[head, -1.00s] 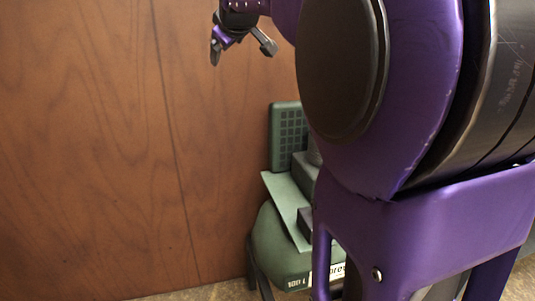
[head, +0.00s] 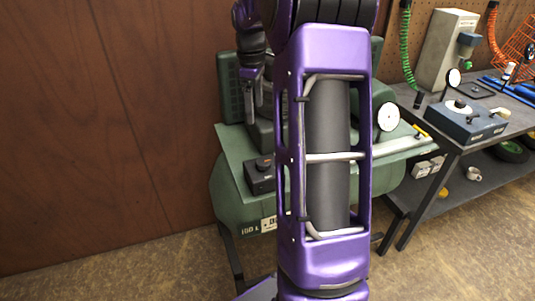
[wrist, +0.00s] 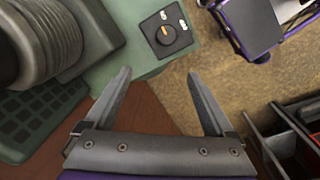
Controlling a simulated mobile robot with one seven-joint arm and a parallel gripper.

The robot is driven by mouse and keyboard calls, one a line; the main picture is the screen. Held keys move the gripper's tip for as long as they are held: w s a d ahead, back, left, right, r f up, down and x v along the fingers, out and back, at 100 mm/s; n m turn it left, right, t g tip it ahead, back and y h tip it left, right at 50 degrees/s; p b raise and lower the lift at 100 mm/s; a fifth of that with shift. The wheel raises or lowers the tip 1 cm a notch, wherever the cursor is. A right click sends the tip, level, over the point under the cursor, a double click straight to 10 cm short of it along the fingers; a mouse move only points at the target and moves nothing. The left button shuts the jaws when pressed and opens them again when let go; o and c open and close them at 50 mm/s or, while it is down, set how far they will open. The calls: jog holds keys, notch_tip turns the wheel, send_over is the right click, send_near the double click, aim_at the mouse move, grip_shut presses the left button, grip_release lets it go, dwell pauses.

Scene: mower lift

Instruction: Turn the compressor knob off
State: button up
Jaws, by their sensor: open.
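The compressor (head: 229,146) is green with a round tank below and stands against the brown wall in the head view. In the head view the gripper hangs over the compressor, left of my arm.
A workbench (head: 468,141) stands at the right with a blue box (head: 468,121), a gauge and hoses. A pressure gauge (head: 388,117) is on the compressor. My arm hides the compressor's middle. Bare floor (head: 130,272) lies in front. Dark ribbed parts (wrist: 45,45) are close at left in the wrist view.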

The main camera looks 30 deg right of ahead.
jog(key=s+d, duration=0.1)
jog(key=d, duration=0.1)
jog(key=b, duration=0.1)
send_near(263, 161)
jog(key=shift+g+y, duration=0.3)
jog(key=f, duration=0.9)
jog(key=shift+w+d, duration=0.15)
jog(key=shift+d, duration=0.1)
jog(key=c, duration=1.4)
jog(key=shift+o, duration=0.2)
